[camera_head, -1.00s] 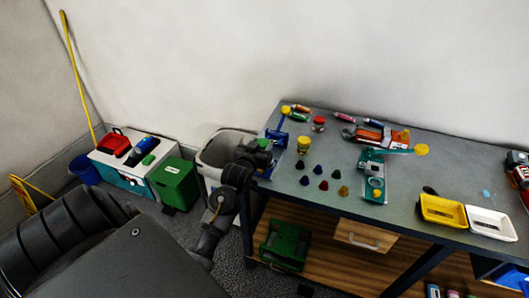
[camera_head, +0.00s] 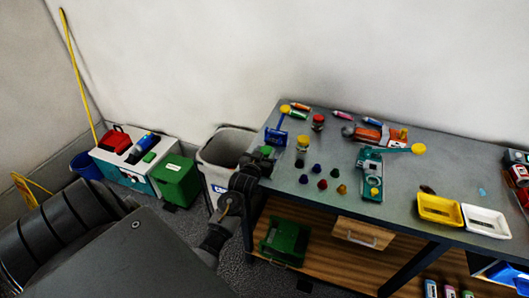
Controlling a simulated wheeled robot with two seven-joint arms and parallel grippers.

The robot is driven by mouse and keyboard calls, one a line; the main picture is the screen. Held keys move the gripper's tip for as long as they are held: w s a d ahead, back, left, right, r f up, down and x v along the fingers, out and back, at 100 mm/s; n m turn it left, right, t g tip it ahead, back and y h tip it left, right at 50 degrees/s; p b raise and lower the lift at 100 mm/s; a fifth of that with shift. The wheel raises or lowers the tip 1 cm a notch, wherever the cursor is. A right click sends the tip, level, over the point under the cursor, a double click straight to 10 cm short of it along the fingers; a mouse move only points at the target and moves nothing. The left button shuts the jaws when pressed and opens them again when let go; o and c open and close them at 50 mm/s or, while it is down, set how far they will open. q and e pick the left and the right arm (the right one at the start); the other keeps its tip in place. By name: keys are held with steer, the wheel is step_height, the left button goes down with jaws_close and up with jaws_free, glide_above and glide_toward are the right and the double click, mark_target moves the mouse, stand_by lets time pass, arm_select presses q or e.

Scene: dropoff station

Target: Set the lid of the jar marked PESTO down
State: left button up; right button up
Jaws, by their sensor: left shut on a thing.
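My left gripper (camera_head: 258,160) is at the left end of the grey workbench (camera_head: 400,180). It is shut on a small green thing (camera_head: 266,150), which looks like a lid and is partly hidden by the dark jaws. A jar with a yellow top (camera_head: 302,144) stands on the bench just right of the gripper. A jar with a red top (camera_head: 318,122) stands farther back. The labels are too small to read, so I cannot tell which jar is marked PESTO. My right gripper is not in view.
Several small dark and coloured pieces (camera_head: 322,184) stand right of the gripper. A blue stand (camera_head: 276,136) is close behind it. A teal device (camera_head: 371,175), a yellow tray (camera_head: 439,210) and a white tray (camera_head: 487,222) lie farther right. A grey bin (camera_head: 225,147) stands left of the bench.

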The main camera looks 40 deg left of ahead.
arm_select(q)
steer(key=o, duration=1)
steer(key=shift+c, duration=0.2)
steer(key=shift+f, duration=0.1)
